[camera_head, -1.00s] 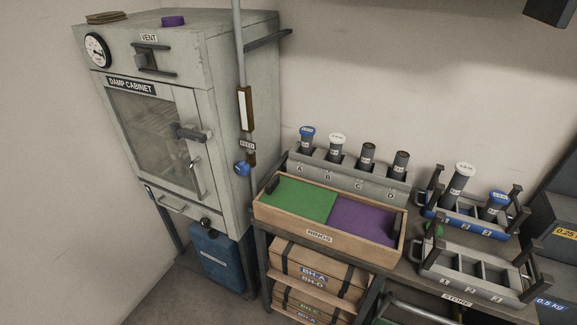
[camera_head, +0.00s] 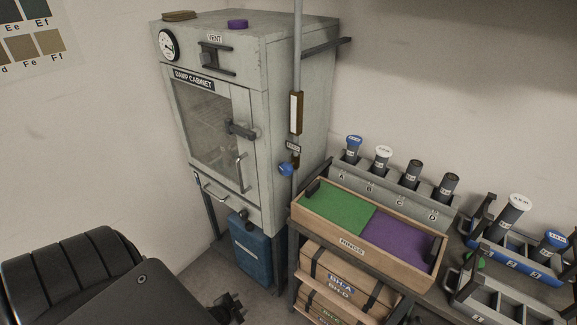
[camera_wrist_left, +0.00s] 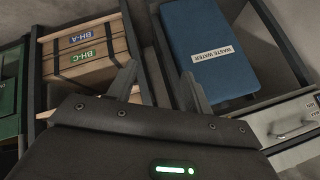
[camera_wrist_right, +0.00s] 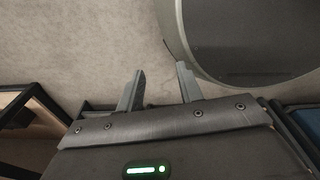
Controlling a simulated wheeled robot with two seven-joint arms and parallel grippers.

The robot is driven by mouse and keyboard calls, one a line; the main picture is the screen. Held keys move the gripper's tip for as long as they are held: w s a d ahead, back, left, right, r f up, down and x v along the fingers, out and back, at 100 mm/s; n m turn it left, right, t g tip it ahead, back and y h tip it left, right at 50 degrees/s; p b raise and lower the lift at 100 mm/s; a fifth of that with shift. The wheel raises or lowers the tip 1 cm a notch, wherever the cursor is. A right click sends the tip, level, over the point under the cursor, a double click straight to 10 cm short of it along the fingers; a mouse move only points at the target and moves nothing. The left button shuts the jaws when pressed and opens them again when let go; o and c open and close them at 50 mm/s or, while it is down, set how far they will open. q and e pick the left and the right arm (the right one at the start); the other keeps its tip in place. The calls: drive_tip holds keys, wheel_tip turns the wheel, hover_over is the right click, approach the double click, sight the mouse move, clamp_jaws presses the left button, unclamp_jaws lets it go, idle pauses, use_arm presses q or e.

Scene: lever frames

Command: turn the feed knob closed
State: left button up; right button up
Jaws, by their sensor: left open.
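The feed knob (camera_head: 286,169) is a small blue knob on the grey upright pipe (camera_head: 297,70), at the right front edge of the damp cabinet (camera_head: 220,130). The FEED label (camera_head: 293,148) sits just above it. My left gripper (camera_head: 228,308) is low in the head view, in front of and well below the knob, apart from it. In the left wrist view (camera_wrist_left: 162,84) its fingers are spread and empty. My right gripper (camera_wrist_right: 160,78) shows only in its own wrist view, fingers apart with nothing between them. Neither wrist view shows the knob.
A blue waste water container (camera_head: 250,248) stands under the cabinet. A wooden tray (camera_head: 352,246) with green and purple halves lies on the bench right of the pipe, with a rack of tubes (camera_head: 395,185) behind. Open floor lies left of the cabinet.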

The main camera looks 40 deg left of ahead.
use_arm(q)
drive_tip(key=w+a+r+m+t+p, duration=0.1)
drive_tip(key=w+a+r+t, duration=0.1)
drive_tip(key=w+r, duration=0.55)
drive_tip(key=w+a+r+m+t, duration=0.1)
drive_tip(key=w+a+r+t, duration=0.3)
drive_tip(key=r, duration=0.7)
drive_tip(key=m+t+h+p, duration=0.2)
drive_tip(key=m+t, duration=0.1)
drive_tip(key=t, duration=0.1)
approach(284, 170)
drive_tip(key=w+p, duration=0.1)
drive_tip(key=w, duration=0.9)
drive_tip(key=shift+a+f+p, duration=0.15)
drive_tip(key=shift+f+p, duration=0.05)
drive_tip(key=shift+p, duration=0.2)
drive_tip(key=shift+w, duration=0.55)
use_arm(e)
drive_tip(key=r, duration=0.3)
drive_tip(key=s+r, duration=0.1)
drive_tip(key=r, duration=0.1)
drive_tip(key=shift+d+r, duration=0.25)
